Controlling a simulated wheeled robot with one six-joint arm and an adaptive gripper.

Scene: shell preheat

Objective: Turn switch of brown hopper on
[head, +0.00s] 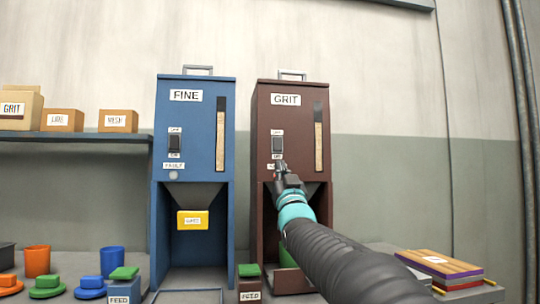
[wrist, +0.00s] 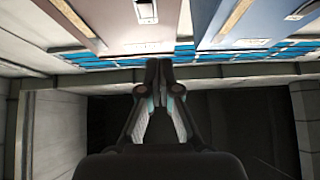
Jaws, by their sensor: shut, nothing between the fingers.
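The brown hopper (head: 293,110), labelled GRIT, stands right of the blue hopper. Its dark rocker switch (head: 278,145) is on the upper left of its front, with small labels above and below. I cannot tell which way the rocker is set. My gripper (head: 279,168) is shut and empty, just below the switch in the picture, and covers part of the lower label and lamp area. Contact cannot be told. In the wrist view my shut fingertips (wrist: 159,66) point toward the hoppers, with a brownish hopper face (wrist: 120,22) at upper left; the switch is not clear there.
The blue hopper (head: 194,130), labelled FINE, has a similar switch (head: 174,144) and a yellow tag (head: 193,220) below. FEED blocks with green tops (head: 124,273) stand in front. Stacked boards (head: 440,264) lie at right. Cups and boxes are at left.

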